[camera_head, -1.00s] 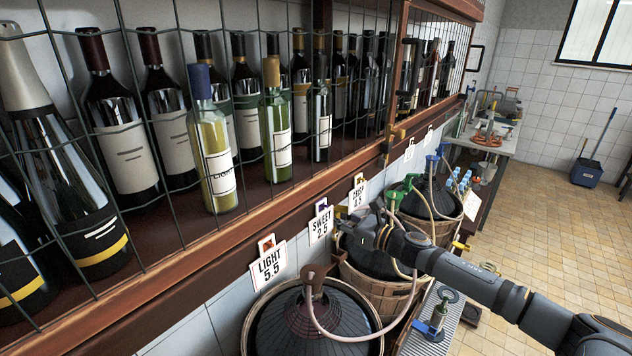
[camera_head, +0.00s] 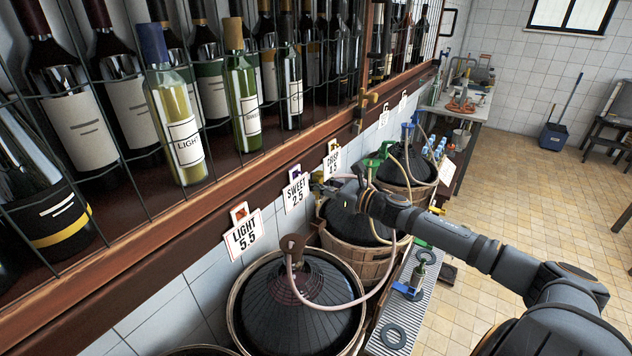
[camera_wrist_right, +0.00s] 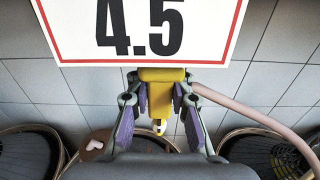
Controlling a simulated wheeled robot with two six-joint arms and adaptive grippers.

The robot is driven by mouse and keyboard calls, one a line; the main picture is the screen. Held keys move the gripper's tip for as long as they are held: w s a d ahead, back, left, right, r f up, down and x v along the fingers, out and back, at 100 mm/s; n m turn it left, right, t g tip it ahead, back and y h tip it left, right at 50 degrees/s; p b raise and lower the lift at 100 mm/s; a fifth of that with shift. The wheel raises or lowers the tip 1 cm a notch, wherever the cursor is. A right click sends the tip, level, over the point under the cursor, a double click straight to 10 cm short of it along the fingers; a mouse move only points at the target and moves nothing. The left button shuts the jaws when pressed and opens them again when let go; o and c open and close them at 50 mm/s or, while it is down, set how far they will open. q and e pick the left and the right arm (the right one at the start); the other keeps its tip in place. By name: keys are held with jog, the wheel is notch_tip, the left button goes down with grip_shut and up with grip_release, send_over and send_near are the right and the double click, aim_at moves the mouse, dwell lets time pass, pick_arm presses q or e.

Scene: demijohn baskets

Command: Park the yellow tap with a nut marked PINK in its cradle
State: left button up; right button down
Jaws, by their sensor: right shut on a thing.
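My right gripper (camera_head: 338,190) is beside the CRISP sign, above the middle demijohn. In the right wrist view, my right gripper (camera_wrist_right: 160,100) is shut on the yellow tap (camera_wrist_right: 163,75), its purple pads on either side. A white and yellow tip points down from the tap. In the head view the tap is mostly hidden by the gripper. The nut's mark cannot be read. A pale pink hose (camera_wrist_right: 255,117) runs off to the right in the wrist view. I cannot make out the tap's cradle. My left gripper is not in view.
The CRISP 4.5 sign (camera_head: 333,160) is close by; it fills the top of the wrist view (camera_wrist_right: 215,25). SWEET (camera_head: 296,192) and LIGHT (camera_head: 243,232) signs hang to the left. The wooden shelf edge (camera_head: 200,215) runs above.

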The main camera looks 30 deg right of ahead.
aim_at(316, 195)
jog(key=shift+w+f+b, duration=0.1)
jog(key=shift+f+b, duration=1.5)
jog(key=shift+f, duration=0.8)
jog(key=shift+r, duration=0.15)
jog(key=shift+p, duration=0.55)
notch_tip(316, 195, down, 7)
jog(key=b, duration=0.5)
jog(key=shift+r, duration=0.2)
dwell(1.6)
jog(key=shift+f+b, duration=0.15)
jog(key=shift+b, duration=0.15)
